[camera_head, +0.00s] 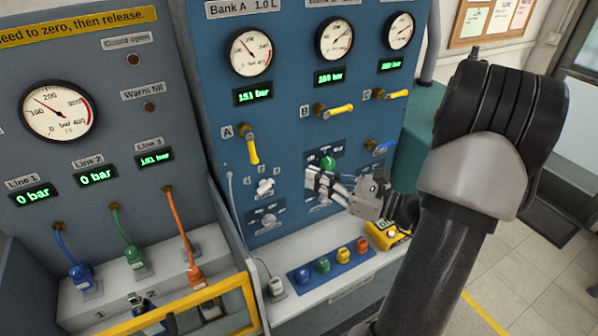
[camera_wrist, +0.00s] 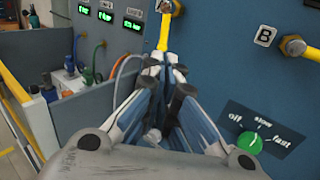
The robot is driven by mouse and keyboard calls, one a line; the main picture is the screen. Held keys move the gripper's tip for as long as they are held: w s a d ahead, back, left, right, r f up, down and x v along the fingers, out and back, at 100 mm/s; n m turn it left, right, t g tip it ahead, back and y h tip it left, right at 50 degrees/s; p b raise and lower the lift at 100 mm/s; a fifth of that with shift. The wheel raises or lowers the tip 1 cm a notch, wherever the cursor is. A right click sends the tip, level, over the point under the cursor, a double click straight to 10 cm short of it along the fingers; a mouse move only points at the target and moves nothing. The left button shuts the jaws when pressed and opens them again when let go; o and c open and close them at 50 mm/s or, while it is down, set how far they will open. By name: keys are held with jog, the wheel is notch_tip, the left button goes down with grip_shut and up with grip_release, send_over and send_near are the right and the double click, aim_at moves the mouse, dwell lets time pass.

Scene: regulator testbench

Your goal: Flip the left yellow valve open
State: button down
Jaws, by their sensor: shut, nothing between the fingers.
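The left yellow valve, marked A, has a brass stem and a yellow handle (camera_head: 252,150) hanging nearly straight down on the blue panel. The same handle shows in the wrist view (camera_wrist: 164,34), just beyond my fingertips, its lower end at or behind them. My gripper (camera_head: 311,180) is shut and empty, to the right of and below valve A in the head view, in front of the panel. In the wrist view its fingertips (camera_wrist: 165,62) point up toward the handle. I cannot tell whether they touch it.
Yellow valves B (camera_head: 341,111) and C (camera_head: 397,94) have handles lying nearly sideways. A green knob (camera_wrist: 249,143) marked off, slow, fast sits right of my fingers. A blue strip of coloured plugs (camera_head: 335,261) lies on the ledge below. A grey bench (camera_head: 215,165) juts out at left.

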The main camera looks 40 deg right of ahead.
jog(key=b, duration=0.4)
jog(key=n+b, duration=0.1)
jog(key=b, duration=0.5)
send_near(255, 160)
jog(key=x, duration=0.6)
jog(key=shift+w+g, duration=0.4)
jog(key=shift+d+r, duration=0.15)
jog(key=shift+w+a+m+t, duration=0.3)
jog(key=shift+w+a+m, duration=0.05)
jog(key=shift+a+m, duration=0.15)
